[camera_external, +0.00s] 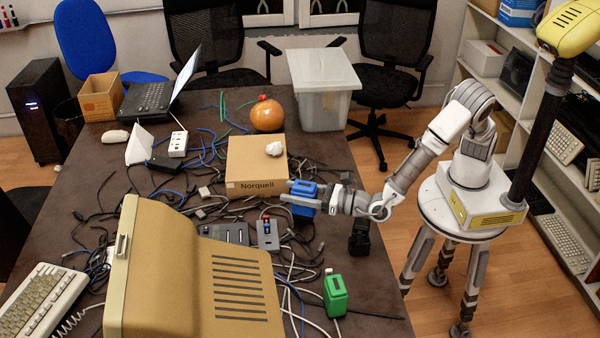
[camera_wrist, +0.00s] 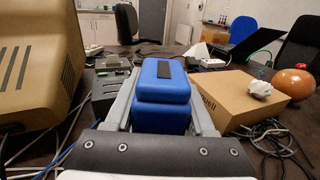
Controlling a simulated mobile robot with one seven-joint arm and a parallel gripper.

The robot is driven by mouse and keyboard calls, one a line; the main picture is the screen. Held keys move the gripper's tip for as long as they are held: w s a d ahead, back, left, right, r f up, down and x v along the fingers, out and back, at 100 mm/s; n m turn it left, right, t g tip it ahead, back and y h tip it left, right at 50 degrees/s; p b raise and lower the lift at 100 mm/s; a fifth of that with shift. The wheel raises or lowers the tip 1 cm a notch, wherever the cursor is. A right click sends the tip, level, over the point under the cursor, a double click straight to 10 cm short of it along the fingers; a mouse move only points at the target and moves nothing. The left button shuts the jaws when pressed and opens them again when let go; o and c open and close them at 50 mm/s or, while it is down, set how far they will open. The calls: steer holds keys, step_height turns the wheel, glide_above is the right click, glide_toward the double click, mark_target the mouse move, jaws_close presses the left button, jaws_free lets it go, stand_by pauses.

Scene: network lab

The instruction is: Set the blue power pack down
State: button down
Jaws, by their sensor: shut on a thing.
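The blue power pack (camera_external: 303,190) is between the fingers of my gripper (camera_external: 300,194), just in front of the Norquell cardboard box in the external view. In the wrist view the blue power pack (camera_wrist: 161,92) fills the space between the two grey fingers of my gripper (camera_wrist: 162,105), which are shut on it. A dark strip runs along its top. The pack appears held above the dark table (camera_external: 374,270); its underside is hidden, so I cannot tell the exact gap.
The cardboard box (camera_external: 256,165) bears a crumpled white ball. Grey power adapters (camera_external: 267,235) and many tangled cables lie near the pack. A green pack (camera_external: 335,295) stands toward the front. A large beige monitor (camera_external: 200,270) blocks the front left. Bare table shows at the front right.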

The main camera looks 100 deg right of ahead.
steer(key=shift+w+a+f+b, duration=0.25)
steer(key=shift+a+f+b, duration=0.3)
steer(key=shift+a+f, duration=0.9)
steer(key=shift+w+a+f+b, duration=0.3)
steer(key=shift+a+f+b, duration=0.25)
steer(key=shift+a+f, duration=0.95)
steer(key=shift+w+a+f+b, duration=0.25)
steer(key=shift+a+f+b, duration=0.3)
steer(key=shift+a+f, duration=0.9)
steer(key=shift+d+f, duration=0.15)
steer(key=shift+f, duration=0.1)
steer(key=shift+f, duration=0.15)
steer(key=shift+c, duration=1.2)
jaws_free()
steer(key=shift+s+r, duration=0.2)
steer(key=shift+r, duration=0.05)
steer(key=p+v, duration=0.2)
steer(key=v, duration=0.9)
steer(key=shift+s+a+f, duration=0.1)
steer(key=shift+s+a, duration=0.1)
steer(key=shift+s, duration=0.1)
